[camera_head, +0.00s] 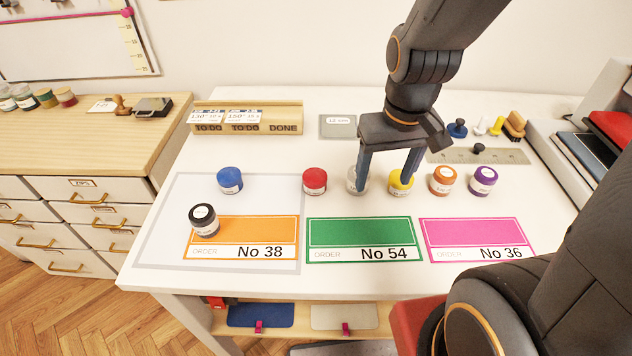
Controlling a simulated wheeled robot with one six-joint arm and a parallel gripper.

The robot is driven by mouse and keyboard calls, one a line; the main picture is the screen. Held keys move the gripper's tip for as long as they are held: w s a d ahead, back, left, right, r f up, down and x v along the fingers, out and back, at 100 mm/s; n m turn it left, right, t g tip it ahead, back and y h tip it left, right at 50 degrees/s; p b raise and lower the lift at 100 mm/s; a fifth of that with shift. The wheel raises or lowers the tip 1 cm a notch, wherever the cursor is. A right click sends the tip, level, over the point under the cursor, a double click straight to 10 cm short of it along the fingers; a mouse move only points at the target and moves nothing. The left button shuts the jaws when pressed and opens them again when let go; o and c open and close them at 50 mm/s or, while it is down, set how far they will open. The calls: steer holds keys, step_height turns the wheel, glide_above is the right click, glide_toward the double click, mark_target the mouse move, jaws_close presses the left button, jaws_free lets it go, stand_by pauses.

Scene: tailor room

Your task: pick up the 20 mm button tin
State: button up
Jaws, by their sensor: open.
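My gripper (385,184) is open and points down over the row. Its left finger partly hides the white tin and its right finger partly hides the yellow tin. I cannot tell whether either finger touches a tin.
Order cards, orange No 38 (250,228), green No 54 (361,232) and pink No 36 (472,232), lie in front. The black tin stands on the orange card's left edge. A wooden TO-DO/DONE rack (285,112) and a ruler (490,157) lie behind.

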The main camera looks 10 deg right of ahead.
steer(key=w+a+n+b, duration=0.3)
steer(key=w+a+n, duration=0.2)
steer(key=w+n, duration=0.15)
steer(key=n+g+b, duration=0.1)
steer(key=n+b, duration=0.3)
steer(key=n, duration=0.5)
glide_above(315, 175)
steer(key=shift+w+r, duration=0.1)
steer(key=shift+w, duration=0.2)
steer(key=shift+n, duration=0.35)
steer(key=f, duration=0.2)
steer(key=f+p, duration=0.1)
steer(key=f, duration=0.4)
steer(key=shift+s+f+p, duration=0.3)
steer(key=shift+s+p, duration=0.05)
